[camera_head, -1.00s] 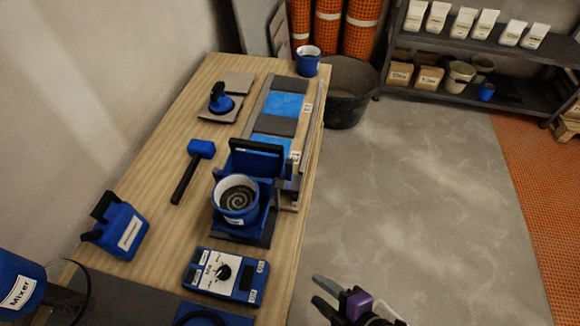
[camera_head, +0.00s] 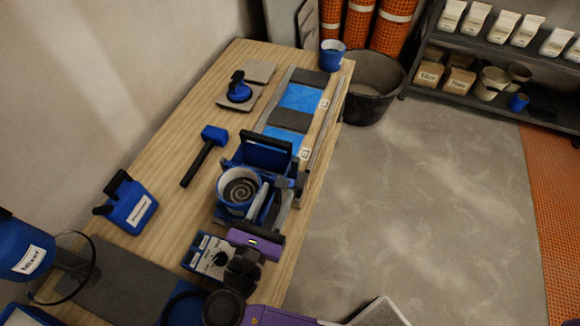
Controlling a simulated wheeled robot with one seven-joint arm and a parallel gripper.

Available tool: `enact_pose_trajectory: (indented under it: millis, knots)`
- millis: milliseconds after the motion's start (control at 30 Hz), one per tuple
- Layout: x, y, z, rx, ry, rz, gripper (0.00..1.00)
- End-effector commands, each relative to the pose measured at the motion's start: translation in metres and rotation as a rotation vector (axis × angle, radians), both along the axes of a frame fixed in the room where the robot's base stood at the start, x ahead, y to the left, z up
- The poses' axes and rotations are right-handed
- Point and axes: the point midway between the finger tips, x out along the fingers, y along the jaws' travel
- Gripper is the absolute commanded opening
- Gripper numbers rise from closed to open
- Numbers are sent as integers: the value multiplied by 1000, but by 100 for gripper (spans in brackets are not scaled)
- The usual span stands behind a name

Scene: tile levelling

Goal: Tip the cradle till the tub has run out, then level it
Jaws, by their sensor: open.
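My gripper (camera_head: 274,194) is over the near right side of the cradle, beside the tub. Its fingers are apart and point toward the back of the bench. It hides part of the cradle's right side, and I cannot tell whether a finger touches it.
Behind the cradle lies a strip of blue and grey panels (camera_head: 303,97). A control box (camera_head: 206,256) is under my wrist. A black bucket (camera_head: 372,90) stands beyond the bench (camera_head: 167,165).

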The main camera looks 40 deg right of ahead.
Motion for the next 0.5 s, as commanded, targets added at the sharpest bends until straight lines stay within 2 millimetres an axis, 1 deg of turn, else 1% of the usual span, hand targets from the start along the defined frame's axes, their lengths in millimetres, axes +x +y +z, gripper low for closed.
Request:
enact_pose_trajectory:
  millis: [167,333,500]
  knots:
    - [11,-17,1,-3,2,-6,42]
    - [27,-39,1,-3,2,-6,42]
    - [39,-55,0,-1,1,-5,42]
